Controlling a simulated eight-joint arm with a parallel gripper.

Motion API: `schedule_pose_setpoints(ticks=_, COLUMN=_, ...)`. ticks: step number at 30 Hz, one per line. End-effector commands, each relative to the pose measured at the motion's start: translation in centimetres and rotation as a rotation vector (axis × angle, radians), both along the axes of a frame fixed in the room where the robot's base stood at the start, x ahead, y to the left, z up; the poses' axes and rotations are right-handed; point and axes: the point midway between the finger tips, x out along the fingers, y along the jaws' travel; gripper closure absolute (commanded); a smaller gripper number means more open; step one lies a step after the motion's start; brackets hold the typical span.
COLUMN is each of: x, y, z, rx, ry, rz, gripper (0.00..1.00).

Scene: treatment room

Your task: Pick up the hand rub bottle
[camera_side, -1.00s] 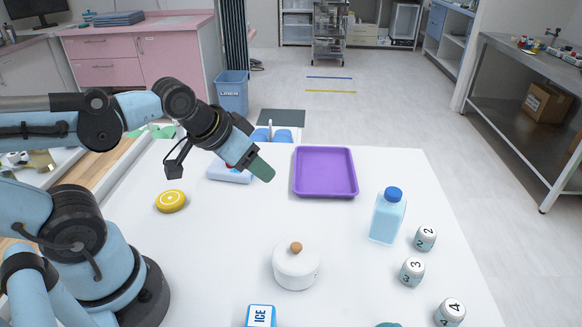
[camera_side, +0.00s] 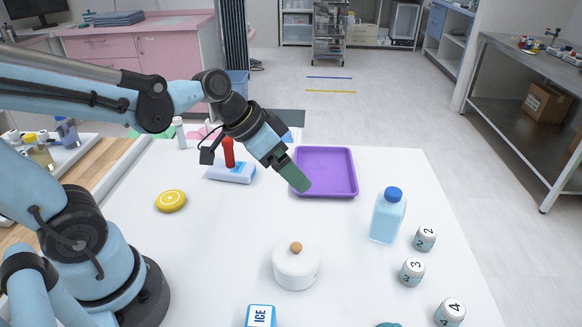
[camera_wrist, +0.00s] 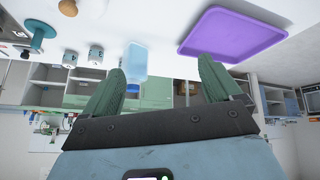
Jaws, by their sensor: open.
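The hand rub bottle (camera_side: 387,217) is light blue and clear with a dark blue cap, and stands upright on the right part of the white table. In the wrist view the bottle (camera_wrist: 135,61) shows upside down, with its cap near the left finger. My gripper (camera_side: 298,182) is in the air near the purple tray's left edge, left of the bottle and apart from it. In the wrist view my gripper (camera_wrist: 160,75) has its two green fingers spread, with nothing held between them.
The purple tray (camera_side: 325,195) lies behind and left of the bottle. A white pot (camera_side: 296,268) with a wooden knob stands in front. Several numbered jars (camera_side: 412,271) stand right of the bottle. A yellow disc (camera_side: 171,201) and an ICE pack (camera_side: 261,316) lie further left. Table between pot and tray is clear.

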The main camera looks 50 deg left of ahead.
Motion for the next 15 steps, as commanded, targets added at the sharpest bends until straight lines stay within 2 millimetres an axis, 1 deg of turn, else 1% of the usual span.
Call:
schedule_pose_setpoints(ticks=1, x=1.0, y=-0.5, z=-0.2, rx=-0.024, ry=-0.006, rz=-0.053, gripper=0.08)
schedule_pose_setpoints(ticks=8, x=4.7, y=-3.0, z=-1.2, rx=-0.131, ry=-0.094, rz=-0.309, gripper=0.08)
schedule_pose_setpoints(ticks=15, x=8.0, y=-4.9, z=-2.5, rx=-0.24, ry=-0.281, rz=-0.557, gripper=0.08)
